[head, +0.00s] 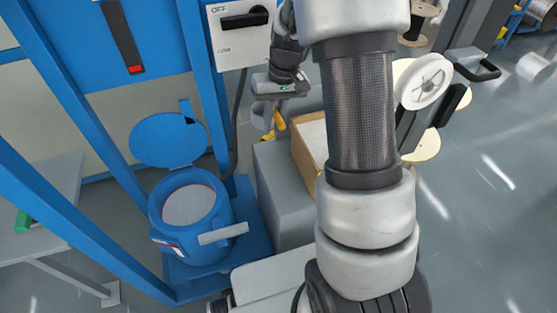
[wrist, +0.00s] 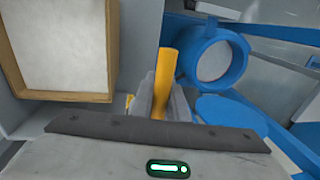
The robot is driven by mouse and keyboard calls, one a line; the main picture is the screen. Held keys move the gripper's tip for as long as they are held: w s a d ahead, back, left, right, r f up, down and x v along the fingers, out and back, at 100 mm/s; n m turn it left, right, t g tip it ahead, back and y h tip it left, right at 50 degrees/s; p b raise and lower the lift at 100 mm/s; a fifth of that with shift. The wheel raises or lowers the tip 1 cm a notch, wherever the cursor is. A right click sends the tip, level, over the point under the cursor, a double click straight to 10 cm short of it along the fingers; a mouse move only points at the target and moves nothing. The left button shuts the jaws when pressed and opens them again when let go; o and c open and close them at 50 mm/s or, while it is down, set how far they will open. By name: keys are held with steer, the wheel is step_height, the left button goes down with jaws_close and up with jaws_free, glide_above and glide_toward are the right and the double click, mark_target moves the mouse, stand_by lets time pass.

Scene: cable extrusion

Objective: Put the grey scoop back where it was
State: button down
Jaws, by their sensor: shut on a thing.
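My gripper (head: 273,112) is high at the centre of the head view, pointing down, between the blue frame and the cardboard box. It is shut on the scoop, whose yellow handle (wrist: 166,82) rises between the grey fingers in the wrist view. The yellow also shows below my gripper in the head view (head: 279,121). The scoop's grey bowl is hard to tell apart from the fingers. The scoop appears held in the air, above and beside a grey cabinet.
An open cardboard box (wrist: 110,60) of pale material sits on the grey cabinet (head: 268,182). A blue hopper (head: 215,235) with pale contents stands at left, its round lid (head: 165,140) open. A switch panel (head: 235,50) is behind my gripper. A white spool (head: 425,80) is at right.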

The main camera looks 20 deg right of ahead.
steer(key=f+b, duration=0.1)
steer(key=f, duration=0.4)
steer(key=d+f+b, duration=0.1)
steer(key=f+b, duration=0.1)
steer(key=f, duration=0.4)
steer(key=d+f+b, duration=0.1)
steer(key=f, duration=0.4)
steer(key=shift+w+f+b, duration=0.25)
steer(key=shift+w+b, duration=0.1)
steer(key=shift+f, duration=0.1)
steer(key=shift+f, duration=0.15)
steer(key=c, duration=1.7)
jaws_free()
